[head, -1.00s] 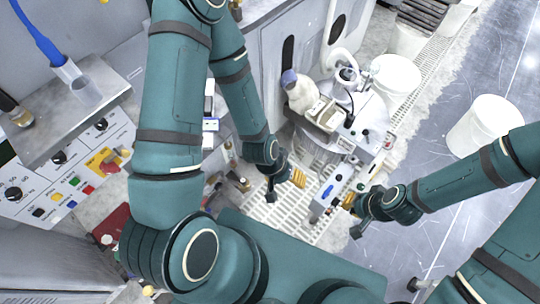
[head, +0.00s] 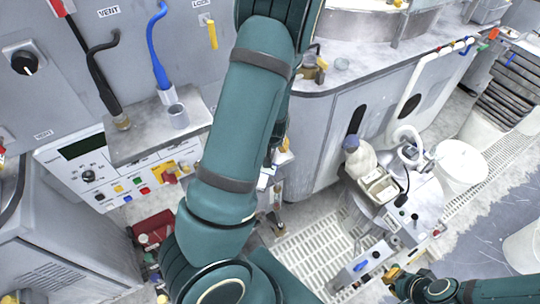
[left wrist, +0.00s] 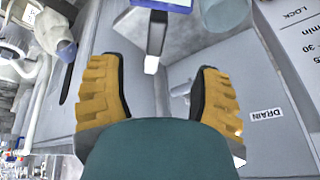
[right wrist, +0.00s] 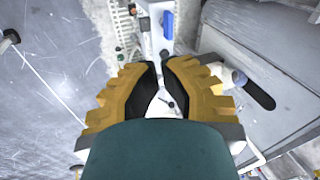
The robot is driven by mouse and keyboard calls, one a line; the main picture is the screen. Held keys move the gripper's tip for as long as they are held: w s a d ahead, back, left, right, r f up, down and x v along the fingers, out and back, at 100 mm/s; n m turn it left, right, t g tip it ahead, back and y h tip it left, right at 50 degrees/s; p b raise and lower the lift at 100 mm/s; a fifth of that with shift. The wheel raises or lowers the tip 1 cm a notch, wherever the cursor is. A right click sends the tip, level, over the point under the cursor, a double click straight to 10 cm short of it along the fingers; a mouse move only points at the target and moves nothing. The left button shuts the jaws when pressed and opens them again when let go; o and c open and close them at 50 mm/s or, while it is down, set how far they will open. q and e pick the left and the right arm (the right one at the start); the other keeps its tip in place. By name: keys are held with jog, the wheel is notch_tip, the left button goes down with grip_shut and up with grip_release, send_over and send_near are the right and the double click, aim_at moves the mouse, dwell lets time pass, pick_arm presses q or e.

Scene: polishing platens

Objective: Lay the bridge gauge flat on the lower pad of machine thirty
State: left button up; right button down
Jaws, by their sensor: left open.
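A small device with a pale, blue-edged face and a dark stem ending in a white tip (left wrist: 155,40) is ahead of my left gripper (left wrist: 160,75) in the left wrist view. I cannot tell whether it is the bridge gauge. My left gripper is open, with nothing between its fingers; in the head view my arm mostly hides it. My right gripper (right wrist: 160,68) has its fingertips nearly together with nothing seen held; it also shows at the lower right of the head view (head: 393,274). I cannot make out the lower pad of machine thirty.
A bench machine (head: 385,190) with a white bottle (head: 358,160) stands right of centre. A metal shelf (head: 150,135) juts out above a control panel (head: 85,175). A white grating (head: 315,250) covers the floor.

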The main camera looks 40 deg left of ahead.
pick_arm(q)
jog(key=b+x, duration=0.2)
jog(key=x, duration=0.5)
jog(key=shift+f, duration=0.3)
jog(key=shift+w+b+x, duration=0.15)
jog(key=shift+b+x, duration=0.1)
jog(key=shift+x, duration=1.25)
jog(key=shift+w+b+x, duration=0.15)
jog(key=shift+b+x, duration=0.1)
jog(key=shift+x, duration=1.2)
jog(key=shift+d, duration=0.1)
jog(key=shift+r, duration=0.1)
grip_shut()
